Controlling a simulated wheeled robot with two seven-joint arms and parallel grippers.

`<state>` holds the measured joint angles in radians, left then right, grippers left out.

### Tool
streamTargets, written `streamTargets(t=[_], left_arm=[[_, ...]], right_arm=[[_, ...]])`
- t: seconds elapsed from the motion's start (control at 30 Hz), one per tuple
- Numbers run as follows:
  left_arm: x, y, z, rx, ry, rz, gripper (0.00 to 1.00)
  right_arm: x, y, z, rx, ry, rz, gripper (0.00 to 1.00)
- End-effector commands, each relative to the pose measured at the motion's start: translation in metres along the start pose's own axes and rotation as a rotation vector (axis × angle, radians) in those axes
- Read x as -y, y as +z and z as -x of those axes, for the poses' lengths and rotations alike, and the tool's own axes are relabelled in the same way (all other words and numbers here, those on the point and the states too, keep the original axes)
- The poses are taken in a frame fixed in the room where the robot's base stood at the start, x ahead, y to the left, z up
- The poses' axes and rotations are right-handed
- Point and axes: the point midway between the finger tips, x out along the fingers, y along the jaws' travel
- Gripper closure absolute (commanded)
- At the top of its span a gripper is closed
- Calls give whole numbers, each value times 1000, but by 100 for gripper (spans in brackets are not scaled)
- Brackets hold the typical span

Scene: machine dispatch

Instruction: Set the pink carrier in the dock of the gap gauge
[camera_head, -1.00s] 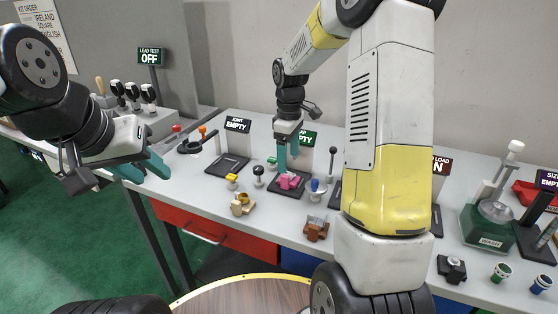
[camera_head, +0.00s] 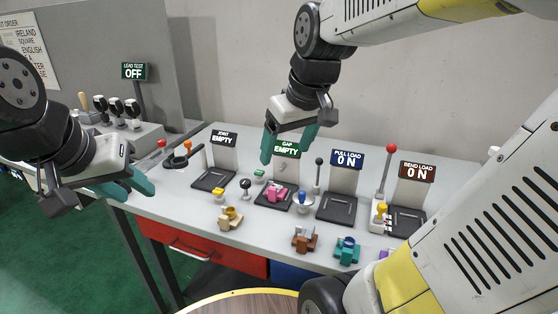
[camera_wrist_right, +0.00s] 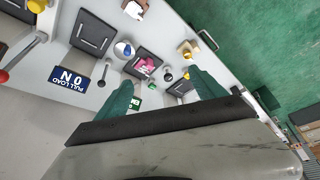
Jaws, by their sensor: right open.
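The pink carrier (camera_head: 276,194) rests on the black dock (camera_head: 264,203) of the gap gauge, below the sign reading GAP EMPTY (camera_head: 287,149). Whether it is fully seated or slightly off, I cannot tell. The right wrist view also shows the pink carrier (camera_wrist_right: 144,66) on its black pad. My right gripper (camera_head: 288,145) is open and empty, well above and behind the carrier, its fingers pointing down. Its two spread fingers also show in the right wrist view (camera_wrist_right: 162,88). My left gripper (camera_head: 128,190) is open and empty over the left end of the table.
JOINT (camera_head: 215,179), PULL LOAD (camera_head: 337,208) and BEND LOAD (camera_head: 408,218) stations flank the gauge. A black-knobbed post (camera_head: 245,187) and a blue-knobbed piece (camera_head: 303,201) stand close beside the dock. Tan (camera_head: 230,217), brown (camera_head: 305,240) and teal (camera_head: 346,250) carriers lie along the front.

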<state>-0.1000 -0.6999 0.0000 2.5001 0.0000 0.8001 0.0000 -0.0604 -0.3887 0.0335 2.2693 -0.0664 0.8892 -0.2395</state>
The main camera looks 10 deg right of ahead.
Motion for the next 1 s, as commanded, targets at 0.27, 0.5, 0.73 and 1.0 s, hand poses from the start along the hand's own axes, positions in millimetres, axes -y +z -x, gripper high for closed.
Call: streamTargets(t=[0.27, 0.5, 0.73, 1.0], left_arm=[[0, 0, 0, 0, 0, 0, 64], [0, 0, 0, 0, 0, 0, 64], [0, 0, 0, 0, 0, 0, 64], [0, 0, 0, 0, 0, 0, 64]], right_arm=[[27, 54, 19, -159, -34, -247, 20], [31, 61, 19, -178, -44, -286, 20], [31, 61, 19, -177, -43, -284, 20], [31, 61, 19, -177, -42, -283, 20]])
